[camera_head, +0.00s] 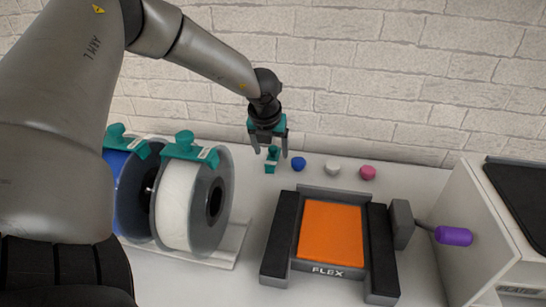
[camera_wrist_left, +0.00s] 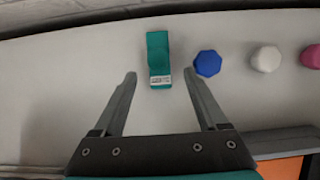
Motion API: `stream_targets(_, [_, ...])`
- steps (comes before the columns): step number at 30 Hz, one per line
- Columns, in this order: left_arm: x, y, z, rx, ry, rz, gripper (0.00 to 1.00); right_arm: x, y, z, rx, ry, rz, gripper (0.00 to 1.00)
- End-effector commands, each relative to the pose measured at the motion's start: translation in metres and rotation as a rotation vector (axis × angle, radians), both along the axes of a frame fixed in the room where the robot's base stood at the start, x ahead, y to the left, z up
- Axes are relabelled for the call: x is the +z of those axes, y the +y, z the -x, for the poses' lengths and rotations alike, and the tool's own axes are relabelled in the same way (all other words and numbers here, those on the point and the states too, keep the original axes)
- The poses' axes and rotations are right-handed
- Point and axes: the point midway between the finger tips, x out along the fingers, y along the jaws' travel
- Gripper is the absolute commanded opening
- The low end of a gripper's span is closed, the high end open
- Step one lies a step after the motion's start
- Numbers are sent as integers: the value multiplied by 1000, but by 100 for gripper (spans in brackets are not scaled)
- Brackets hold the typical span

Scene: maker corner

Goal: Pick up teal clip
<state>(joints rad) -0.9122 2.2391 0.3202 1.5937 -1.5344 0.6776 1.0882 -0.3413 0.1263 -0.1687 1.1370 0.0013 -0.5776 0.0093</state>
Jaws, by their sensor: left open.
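The teal clip (camera_head: 271,160) stands on the white tabletop near the back wall, left of the blue knob. In the left wrist view the clip (camera_wrist_left: 158,60) has a small white label at its near end. My left gripper (camera_head: 269,151) is open above the clip, pointing down, with its fingers apart on either side of it in the head view. In the left wrist view the gripper (camera_wrist_left: 161,84) shows its two fingertips left and right of the clip's near end, with nothing held between them. My right gripper is not in view.
Blue (camera_head: 298,164), white (camera_head: 332,168) and pink (camera_head: 367,172) knobs stand right of the clip. Two spools (camera_head: 176,205) with teal clips on top stand left. A dark frame with an orange plate (camera_head: 331,232) lies in front. A purple handle (camera_head: 453,236) is at right.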

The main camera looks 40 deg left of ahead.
Motion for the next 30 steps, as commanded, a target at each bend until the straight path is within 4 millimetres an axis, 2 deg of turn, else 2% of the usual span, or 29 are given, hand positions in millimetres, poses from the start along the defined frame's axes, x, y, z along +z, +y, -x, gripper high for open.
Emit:
stream_targets(1, [-8, 2, -1, 2, 4, -1, 75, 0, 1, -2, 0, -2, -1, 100])
stream_targets(7, [-28, 6, -9, 0, 2, 0, 75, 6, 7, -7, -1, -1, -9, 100])
stream_targets(19, [-33, 7, -12, 0, 0, 0, 74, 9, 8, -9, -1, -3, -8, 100])
stream_targets(30, [-33, 7, -12, 0, 0, 0, 32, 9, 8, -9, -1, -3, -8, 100])
